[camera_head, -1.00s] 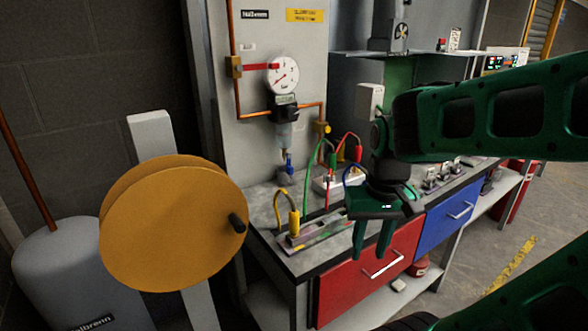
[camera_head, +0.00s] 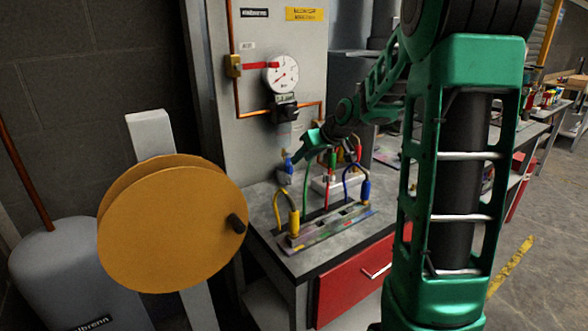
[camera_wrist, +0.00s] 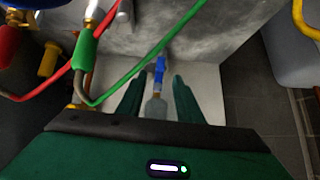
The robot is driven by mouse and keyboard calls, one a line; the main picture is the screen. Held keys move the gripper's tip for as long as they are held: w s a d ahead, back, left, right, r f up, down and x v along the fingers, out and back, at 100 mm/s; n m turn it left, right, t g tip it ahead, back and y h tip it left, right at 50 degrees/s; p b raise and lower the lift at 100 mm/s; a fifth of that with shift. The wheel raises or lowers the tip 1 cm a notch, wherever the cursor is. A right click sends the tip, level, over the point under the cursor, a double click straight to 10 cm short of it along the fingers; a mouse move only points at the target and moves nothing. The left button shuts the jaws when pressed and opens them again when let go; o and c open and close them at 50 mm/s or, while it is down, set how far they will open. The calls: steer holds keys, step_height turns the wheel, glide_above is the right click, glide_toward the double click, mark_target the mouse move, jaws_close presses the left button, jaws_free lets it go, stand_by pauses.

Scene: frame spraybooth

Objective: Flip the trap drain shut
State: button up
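The trap drain is a small blue valve (camera_head: 287,163) below the trap bowl on the grey wall panel. It also shows in the wrist view (camera_wrist: 159,68), blue and roughly in line with the clear grey bowl (camera_wrist: 155,108). My gripper (camera_head: 297,153) has come to the drain from the right. In the wrist view my gripper (camera_wrist: 160,82) is open, one green finger on each side of the bowl and drain, with visible gaps. I cannot tell whether a finger touches the drain. In the head view the bowl is partly hidden by my gripper.
A pressure gauge (camera_head: 281,74) and regulator (camera_head: 284,107) sit above. Yellow, green, red and blue hoses stand on the bench close by; a green hose (camera_wrist: 150,55) passes close to my fingers in the wrist view. A yellow reel (camera_head: 160,230) stands at the left.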

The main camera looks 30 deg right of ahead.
mark_target(292, 167)
steer(key=x, duration=0.8)
steer(key=shift+w+f, duration=0.15)
steer(key=shift+f, duration=0.05)
jaws_close()
